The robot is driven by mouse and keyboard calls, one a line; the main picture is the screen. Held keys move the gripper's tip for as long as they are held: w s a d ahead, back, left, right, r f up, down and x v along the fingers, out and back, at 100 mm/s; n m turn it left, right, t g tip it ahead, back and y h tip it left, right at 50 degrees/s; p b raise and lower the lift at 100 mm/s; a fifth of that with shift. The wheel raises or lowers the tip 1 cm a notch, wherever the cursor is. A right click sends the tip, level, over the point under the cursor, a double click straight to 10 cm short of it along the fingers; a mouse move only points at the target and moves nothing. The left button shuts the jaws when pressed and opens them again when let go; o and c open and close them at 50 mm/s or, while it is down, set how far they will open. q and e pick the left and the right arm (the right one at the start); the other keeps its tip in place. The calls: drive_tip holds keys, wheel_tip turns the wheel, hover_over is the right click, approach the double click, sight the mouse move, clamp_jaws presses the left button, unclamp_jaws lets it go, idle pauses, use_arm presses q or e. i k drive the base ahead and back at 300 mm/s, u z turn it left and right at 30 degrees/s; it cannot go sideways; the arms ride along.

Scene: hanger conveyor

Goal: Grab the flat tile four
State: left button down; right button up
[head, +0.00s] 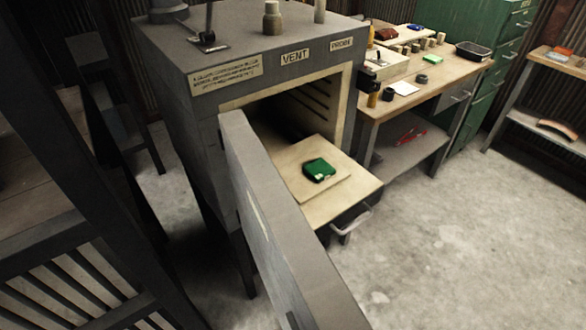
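A small flat green tile (319,169) with a pale mark near its lower edge lies on a cream board (322,183) at the mouth of a grey kiln-like box (270,72). I cannot read a number on it. The box's thick grey door (275,220) stands open toward me, to the left of the tile. Neither of my grippers shows in the head view.
The pulled-out cream shelf (362,183) has a metal handle (350,225) at its front. A wooden workbench (440,82) with several small items stands at the back right. Dark slatted furniture (60,265) fills the left. The concrete floor (470,220) at right is clear.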

sight(320, 170)
drive_tip(key=u, duration=2.3)
drive_tip(key=k, duration=1.3)
drive_tip(key=z, duration=1.4)
drive_tip(key=i, duration=1)
drive_tip(key=u, duration=0.05)
